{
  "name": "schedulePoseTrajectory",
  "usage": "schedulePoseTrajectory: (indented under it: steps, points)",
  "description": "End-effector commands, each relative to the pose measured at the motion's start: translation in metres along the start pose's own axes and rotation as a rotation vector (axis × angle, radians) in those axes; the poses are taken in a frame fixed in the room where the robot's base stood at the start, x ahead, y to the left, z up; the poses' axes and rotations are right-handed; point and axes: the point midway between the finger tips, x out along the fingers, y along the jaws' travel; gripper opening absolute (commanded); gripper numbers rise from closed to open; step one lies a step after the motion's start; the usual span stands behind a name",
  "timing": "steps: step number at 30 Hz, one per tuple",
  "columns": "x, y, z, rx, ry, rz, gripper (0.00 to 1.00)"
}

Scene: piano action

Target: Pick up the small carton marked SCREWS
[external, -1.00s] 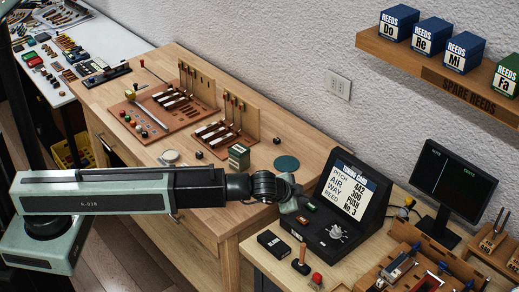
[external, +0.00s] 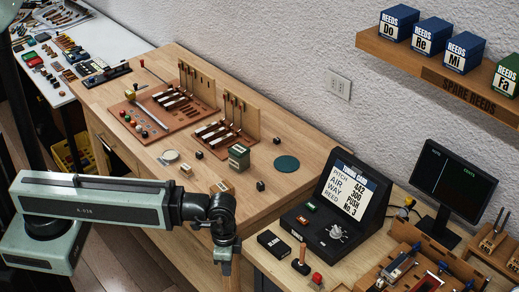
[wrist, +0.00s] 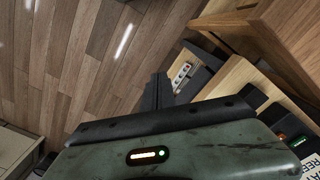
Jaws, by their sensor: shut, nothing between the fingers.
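A small tan carton (external: 222,188) with marks too small to read stands on the wooden bench, just beyond my wrist. A green carton (external: 238,157) with a pale label, also too small to read, stands farther back. I cannot tell from the lettering which one says SCREWS. My gripper (external: 225,267) points down in front of the bench edge, nearer the camera than both cartons and apart from them. In the wrist view its dark fingers (wrist: 155,93) are together with nothing between them; no carton shows there.
Small dark blocks (external: 260,185) and a dark green disc (external: 287,163) lie on the bench. A black console (external: 328,225) and a black box (external: 274,243) stand on the bench at right. The wooden floor (wrist: 90,60) is open in the wrist view.

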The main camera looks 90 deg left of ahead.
Motion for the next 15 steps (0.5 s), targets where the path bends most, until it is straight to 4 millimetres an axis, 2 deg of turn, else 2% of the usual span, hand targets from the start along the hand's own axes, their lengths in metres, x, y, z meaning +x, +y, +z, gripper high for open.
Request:
schedulePoseTrajectory:
  steps: [7,8,15]
  points:
    - [0.0,-0.0006,-0.0004,-0.001,0.001,-0.001,0.0]
    - [0.0,-0.0006,-0.0004,-0.001,0.001,-0.001,0.03]
    - [0.0,-0.0008,-0.0005,-0.001,0.001,-0.002,0.7]
